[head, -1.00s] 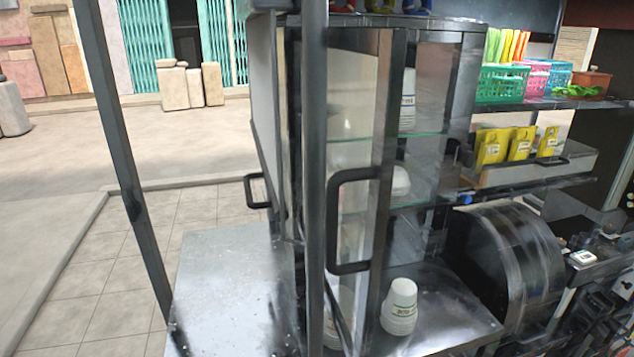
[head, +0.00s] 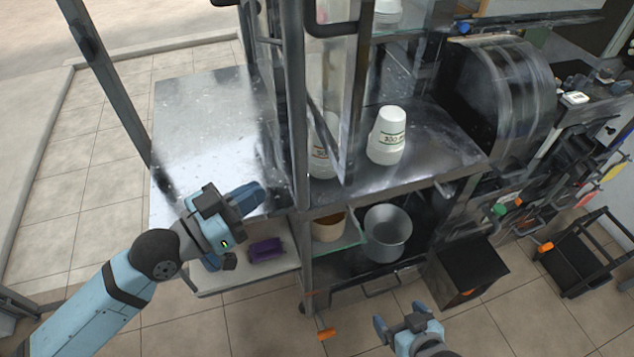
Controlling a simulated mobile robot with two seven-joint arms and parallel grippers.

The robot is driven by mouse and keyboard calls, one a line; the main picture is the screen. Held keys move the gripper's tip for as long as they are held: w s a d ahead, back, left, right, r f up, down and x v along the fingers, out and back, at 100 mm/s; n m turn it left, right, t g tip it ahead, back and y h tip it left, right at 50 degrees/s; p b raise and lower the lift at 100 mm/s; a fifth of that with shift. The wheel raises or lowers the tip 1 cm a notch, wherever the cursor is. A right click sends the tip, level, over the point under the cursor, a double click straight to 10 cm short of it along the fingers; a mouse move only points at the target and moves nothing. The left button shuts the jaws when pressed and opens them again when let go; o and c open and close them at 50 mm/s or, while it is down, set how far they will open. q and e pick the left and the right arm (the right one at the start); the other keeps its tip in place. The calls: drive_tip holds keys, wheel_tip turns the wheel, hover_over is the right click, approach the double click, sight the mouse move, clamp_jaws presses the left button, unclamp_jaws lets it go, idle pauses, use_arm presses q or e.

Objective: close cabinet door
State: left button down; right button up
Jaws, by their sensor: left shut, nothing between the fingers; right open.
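The glass cabinet door (head: 354,95) shows at the top middle of the head view, cut off by the top edge. It has a metal frame and a black handle (head: 336,29). It appears to stand open, angled out from the cabinet, with the shelf visible to its right. My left gripper (head: 247,198) is shut and empty, below and left of the door, over the metal side table's front edge. My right gripper (head: 400,318) is open and empty at the bottom, below the cabinet and apart from the door. The door's upper part is out of view.
A stack of white cups (head: 387,136) stands on the cabinet's metal shelf (head: 440,150). A dark upright post (head: 296,110) stands left of the door. The metal side table (head: 205,120) is bare. A grey pot (head: 388,232) and a purple item (head: 266,249) sit lower down.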

sight(334, 165)
use_arm(q)
drive_tip(key=s+a+r+m+g+h+b, duration=0.2)
drive_tip(key=s+a+r+m+g+b, duration=0.1)
drive_tip(key=s+r+m+g+b, duration=0.3)
use_arm(e)
wheel_tip(334, 165, down, 7)
use_arm(q)
drive_tip(key=shift+n, duration=0.7)
drive_tip(key=p+x, duration=0.3)
drive_tip(key=x, duration=0.1)
drive_tip(key=r+p+x, duration=0.1)
drive_tip(key=p+x, duration=0.1)
drive_tip(key=x, duration=0.2)
drive_tip(key=r+p+x, duration=0.1)
drive_tip(key=p+x, duration=0.2)
drive_tip(key=x, duration=0.1)
drive_tip(key=shift+w+d+p, duration=0.2)
drive_tip(key=shift+p, duration=0.1)
drive_tip(key=shift+x, duration=0.8)
drive_tip(key=shift+f, duration=0.15)
use_arm(e)
wheel_tip(334, 165, up, 9)
drive_tip(key=shift+f, duration=0.15)
use_arm(q)
drive_tip(key=shift+w+d, duration=0.1)
use_arm(e)
drive_tip(key=shift+s+f, duration=0.1)
drive_tip(key=shift+f, duration=0.1)
